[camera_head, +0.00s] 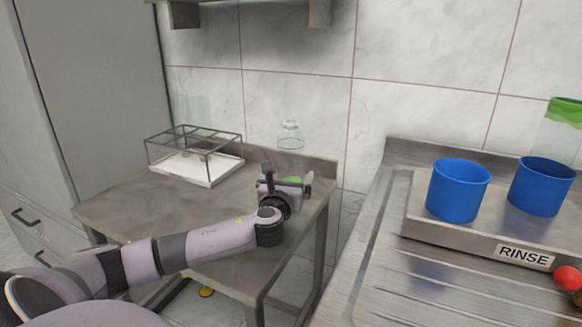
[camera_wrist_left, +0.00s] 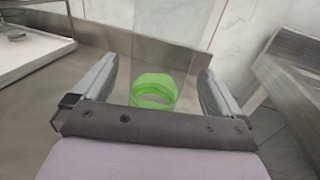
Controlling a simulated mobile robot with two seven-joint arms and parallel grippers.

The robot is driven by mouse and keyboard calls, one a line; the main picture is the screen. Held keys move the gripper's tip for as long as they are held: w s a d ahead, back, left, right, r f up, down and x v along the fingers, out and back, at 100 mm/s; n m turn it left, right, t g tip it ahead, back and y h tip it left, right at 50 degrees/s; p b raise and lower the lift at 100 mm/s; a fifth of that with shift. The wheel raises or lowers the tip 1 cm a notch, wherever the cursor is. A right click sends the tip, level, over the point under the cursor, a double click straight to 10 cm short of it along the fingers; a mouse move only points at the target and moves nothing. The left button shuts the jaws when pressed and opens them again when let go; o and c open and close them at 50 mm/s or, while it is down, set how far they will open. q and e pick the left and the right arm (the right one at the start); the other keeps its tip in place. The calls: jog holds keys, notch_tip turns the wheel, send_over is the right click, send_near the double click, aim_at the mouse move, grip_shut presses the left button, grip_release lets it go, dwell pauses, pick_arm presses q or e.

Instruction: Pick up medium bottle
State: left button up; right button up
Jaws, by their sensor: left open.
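A clear bottle (camera_head: 290,138) with a green part (camera_wrist_left: 154,90) low on it stands at the back right of the metal side table (camera_head: 130,208). My left gripper (camera_head: 288,179) is open at the bottle's lower part. In the left wrist view, its two fingers lie on either side of the green part, with gaps visible between. The gripper hides most of the bottle's lower part in the head view. Another clear bottle with a green band (camera_head: 565,112) is cut off at the far right. My right gripper is not in view.
A wire-framed white tray (camera_head: 205,181) stands left of the bottle. A tiled wall rises behind the table. At right, two blue cups (camera_head: 457,194) (camera_head: 541,187) stand on a metal stand labelled RINSE (camera_head: 524,256). The table's front left is clear.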

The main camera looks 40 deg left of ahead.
pick_arm(q)
jog(key=shift+x, duration=1.1)
jog(key=shift+w+a, duration=0.2)
jog(key=shift+w, duration=0.1)
jog(key=c, duration=1)
jog(key=shift+r, duration=0.1)
